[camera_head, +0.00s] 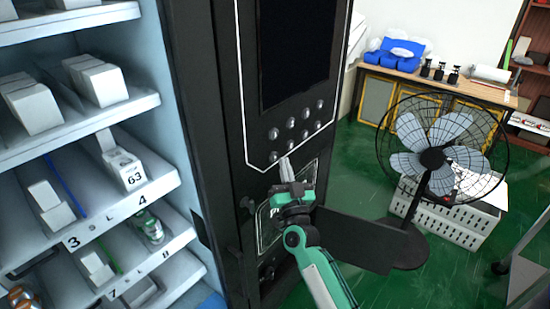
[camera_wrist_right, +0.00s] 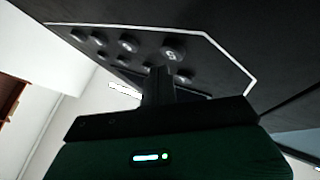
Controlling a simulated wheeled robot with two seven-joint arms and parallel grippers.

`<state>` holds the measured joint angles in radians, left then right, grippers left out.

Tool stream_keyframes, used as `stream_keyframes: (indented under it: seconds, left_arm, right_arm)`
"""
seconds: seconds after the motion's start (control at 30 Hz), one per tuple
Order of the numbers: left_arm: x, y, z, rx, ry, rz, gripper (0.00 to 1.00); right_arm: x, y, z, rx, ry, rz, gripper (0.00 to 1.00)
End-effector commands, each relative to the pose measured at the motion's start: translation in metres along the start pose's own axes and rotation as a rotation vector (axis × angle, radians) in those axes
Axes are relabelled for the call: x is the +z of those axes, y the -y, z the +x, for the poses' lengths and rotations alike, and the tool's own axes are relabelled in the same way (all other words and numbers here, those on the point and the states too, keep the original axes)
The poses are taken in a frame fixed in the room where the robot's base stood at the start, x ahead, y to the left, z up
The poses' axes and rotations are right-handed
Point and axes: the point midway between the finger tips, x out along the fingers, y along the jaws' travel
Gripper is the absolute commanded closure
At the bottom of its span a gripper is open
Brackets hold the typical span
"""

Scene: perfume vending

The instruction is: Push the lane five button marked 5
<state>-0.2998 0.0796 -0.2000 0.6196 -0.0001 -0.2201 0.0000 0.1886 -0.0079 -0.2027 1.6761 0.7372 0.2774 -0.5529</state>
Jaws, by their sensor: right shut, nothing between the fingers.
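The button panel (camera_head: 298,75) on the black vending machine carries two rows of round metal buttons. The button that appears to be 5 (camera_head: 276,156) is at the left end of the lower row; it also shows in the right wrist view (camera_wrist_right: 172,53), with a faint digit. My right gripper (camera_head: 285,163) is shut and empty, its fingertips close to this button and slightly below and right of it in the head view. In the wrist view the fingers (camera_wrist_right: 160,75) overlap the area beside the button; contact cannot be told. My left gripper is out of view.
A dark screen (camera_head: 296,50) is above the buttons. Shelves with white boxes (camera_head: 124,168) stand at the left. A black fan (camera_head: 433,157), a white crate (camera_head: 450,222) and a wooden bench (camera_head: 440,80) are at the right. Green floor (camera_head: 350,165) lies between.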

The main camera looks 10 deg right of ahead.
Motion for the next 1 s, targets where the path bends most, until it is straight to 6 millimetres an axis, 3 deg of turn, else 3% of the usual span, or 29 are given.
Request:
stream_keyframes:
  seconds: [1.0]
  left_arm:
    - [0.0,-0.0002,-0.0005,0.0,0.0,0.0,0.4]
  right_arm:
    - [0.0053,0.0055,0.0075,0.0,0.0,0.0,1.0]
